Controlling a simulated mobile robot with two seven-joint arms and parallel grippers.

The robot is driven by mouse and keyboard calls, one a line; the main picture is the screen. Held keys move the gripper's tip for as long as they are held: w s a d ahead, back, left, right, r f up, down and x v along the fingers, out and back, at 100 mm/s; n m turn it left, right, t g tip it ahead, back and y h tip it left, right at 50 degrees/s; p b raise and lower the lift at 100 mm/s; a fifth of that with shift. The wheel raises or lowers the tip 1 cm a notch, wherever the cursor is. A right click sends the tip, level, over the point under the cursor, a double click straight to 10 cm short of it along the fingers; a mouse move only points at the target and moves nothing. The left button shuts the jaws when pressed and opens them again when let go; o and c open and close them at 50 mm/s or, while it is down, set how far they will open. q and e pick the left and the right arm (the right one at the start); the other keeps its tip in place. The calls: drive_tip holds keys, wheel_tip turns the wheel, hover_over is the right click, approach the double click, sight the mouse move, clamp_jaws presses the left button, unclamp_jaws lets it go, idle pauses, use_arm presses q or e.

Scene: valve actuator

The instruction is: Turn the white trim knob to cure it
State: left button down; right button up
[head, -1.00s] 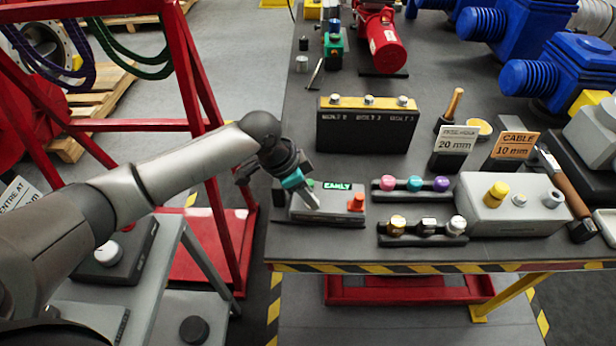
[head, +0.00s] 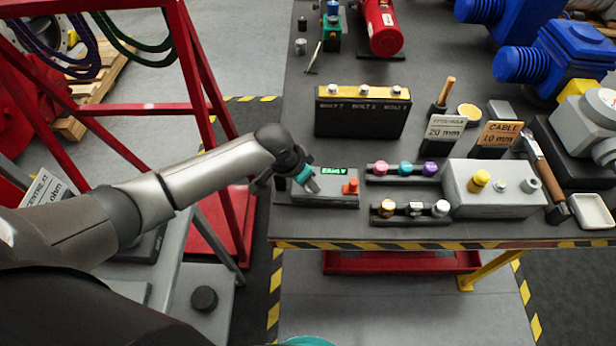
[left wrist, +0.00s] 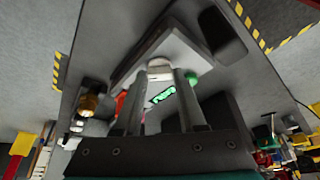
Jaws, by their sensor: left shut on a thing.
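The grey trim box (head: 330,199) sits at the near left corner of the dark bench, with a lit green display (head: 334,171) and a red-orange knob (head: 351,187). The display's text is too blurred to read surely. My left gripper (head: 312,184) reaches down over the box's left part and hides the white trim knob in the head view. In the left wrist view the white trim knob (left wrist: 159,66) is between the fingertips of my left gripper (left wrist: 165,78), which is shut on it. My right gripper's fingers do not show.
Right of the box stand a rack of coloured knobs (head: 405,179), a rack of metal-topped knobs (head: 411,219) and a larger grey box (head: 500,203). A bolt block (head: 362,117) stands behind. The striped bench edge (head: 440,244) is in front.

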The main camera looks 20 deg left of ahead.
use_arm(q)
drive_tip(key=shift+c, duration=2.4)
unclamp_jaws()
drive_tip(key=p+v, duration=0.2)
drive_tip(key=v, duration=1.3)
drive_tip(key=shift+s+r, duration=0.1)
